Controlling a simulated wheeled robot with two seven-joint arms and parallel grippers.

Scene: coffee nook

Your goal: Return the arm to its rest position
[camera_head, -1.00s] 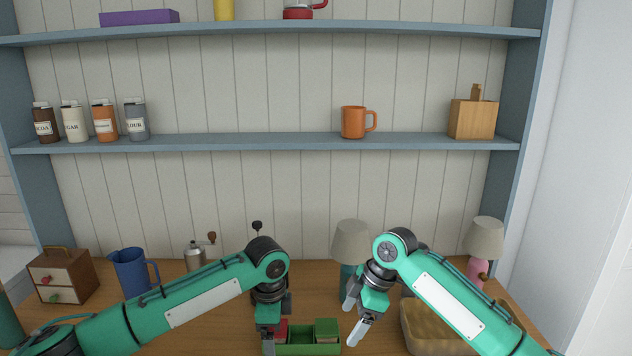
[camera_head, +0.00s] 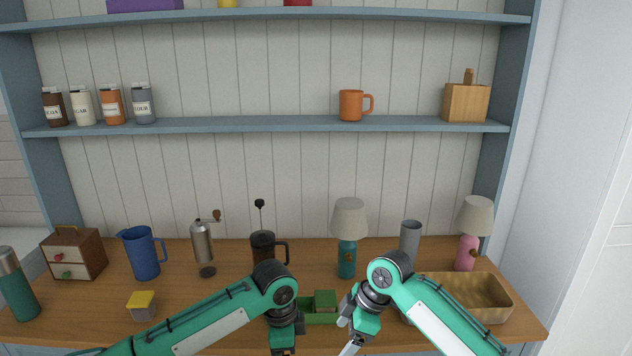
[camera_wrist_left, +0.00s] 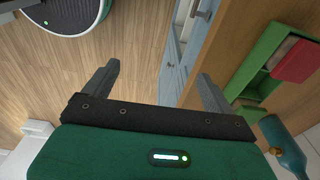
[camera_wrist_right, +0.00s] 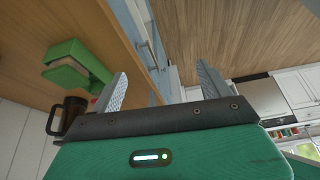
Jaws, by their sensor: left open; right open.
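My left gripper (camera_head: 283,350) hangs at the counter's front edge, below the green tray; its fingertips are cut off in the head view. The left wrist view shows its two fingers (camera_wrist_left: 155,88) wide apart with nothing between them. My right gripper (camera_head: 350,335) is at the front edge, right of the tray. The right wrist view shows its fingers (camera_wrist_right: 160,85) apart and empty. Both arms reach in from the bottom of the head view with elbows raised.
The green tray (camera_head: 318,318) sits between the grippers, with a red block (camera_wrist_left: 295,62) in it. A wooden basket (camera_head: 500,308) is at right. A blue pitcher (camera_head: 143,255), grinder (camera_head: 203,245), french press (camera_head: 263,246) and teal lamp (camera_head: 347,258) stand behind. A yellow-topped box (camera_head: 142,305) is at left.

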